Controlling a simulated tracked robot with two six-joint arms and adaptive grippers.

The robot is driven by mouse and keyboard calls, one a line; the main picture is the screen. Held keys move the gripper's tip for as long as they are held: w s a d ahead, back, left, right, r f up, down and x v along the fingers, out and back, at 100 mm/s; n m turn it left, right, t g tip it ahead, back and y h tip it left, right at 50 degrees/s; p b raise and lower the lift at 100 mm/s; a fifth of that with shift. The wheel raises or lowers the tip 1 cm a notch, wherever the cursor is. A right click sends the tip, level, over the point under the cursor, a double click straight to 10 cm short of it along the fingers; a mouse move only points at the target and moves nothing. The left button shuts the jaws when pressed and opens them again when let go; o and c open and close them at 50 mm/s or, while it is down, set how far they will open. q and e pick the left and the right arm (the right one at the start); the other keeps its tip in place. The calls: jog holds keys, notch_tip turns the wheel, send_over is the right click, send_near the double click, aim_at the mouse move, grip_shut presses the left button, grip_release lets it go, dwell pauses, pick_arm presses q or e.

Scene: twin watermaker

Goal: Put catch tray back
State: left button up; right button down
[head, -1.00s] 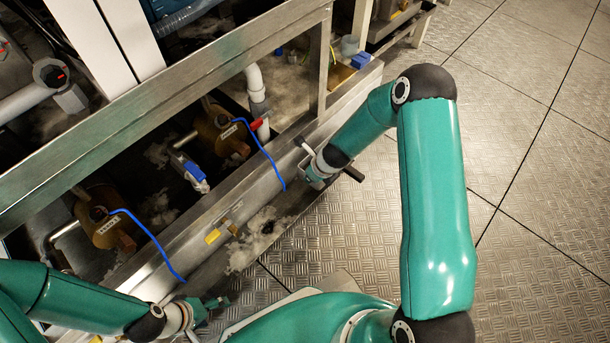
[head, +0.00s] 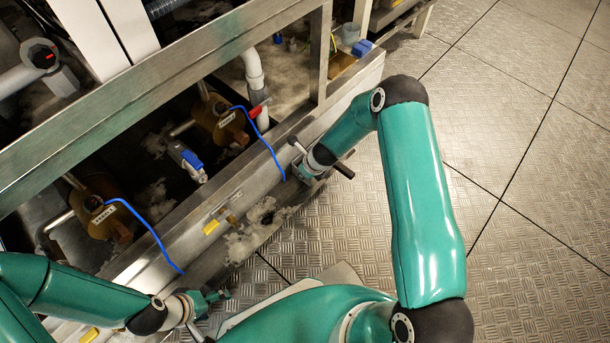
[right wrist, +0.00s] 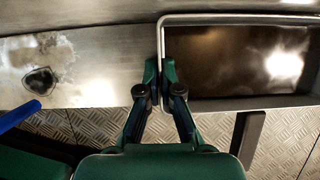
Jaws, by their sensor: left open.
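The catch tray (right wrist: 235,103) is a shallow metal box with a brown, partly shiny inside, at the right of the right wrist view. A dark bar handle (right wrist: 250,135) sticks out from its near side; a dark bar also shows past my right gripper in the head view (head: 343,170). My right gripper (right wrist: 159,72) is shut on the tray's left wall, one finger on each side. In the head view my right gripper (head: 303,172) is beside the frame's lower front beam, and the tray is mostly hidden. My left gripper (head: 212,308) is open and empty at lower left.
The metal frame's lower beam (head: 335,110) runs diagonally along the machine. A stained ledge (right wrist: 95,75) with a dark hole lies left of the tray. Patterned floor (head: 510,150) at right is clear.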

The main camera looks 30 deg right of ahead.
jog(key=c, duration=1.3)
grip_release()
jog(key=shift+w, duration=0.1)
jog(key=p+v, duration=0.3)
jog(key=v, duration=0.9)
jog(key=s+a+f+n+g+y, duration=0.1)
jog(key=s+a+n, duration=0.4)
jog(key=n, duration=0.5)
jog(key=s+a+f+n+g+y, duration=0.1)
jog(key=s+a+n, duration=0.4)
jog(key=s+n, duration=0.3)
jog(key=s+a+f+n+g, duration=0.1)
jog(key=s+a+n, duration=0.4)
jog(key=n, duration=0.7)
jog(key=shift+s+a+f+g+y, duration=0.1)
jog(key=shift+s+g+y, duration=0.1)
jog(key=shift+s, duration=0.5)
jog(key=shift+s+a+f+g+y, duration=0.1)
jog(key=shift+s+y, duration=0.1)
jog(key=shift+s, duration=0.45)
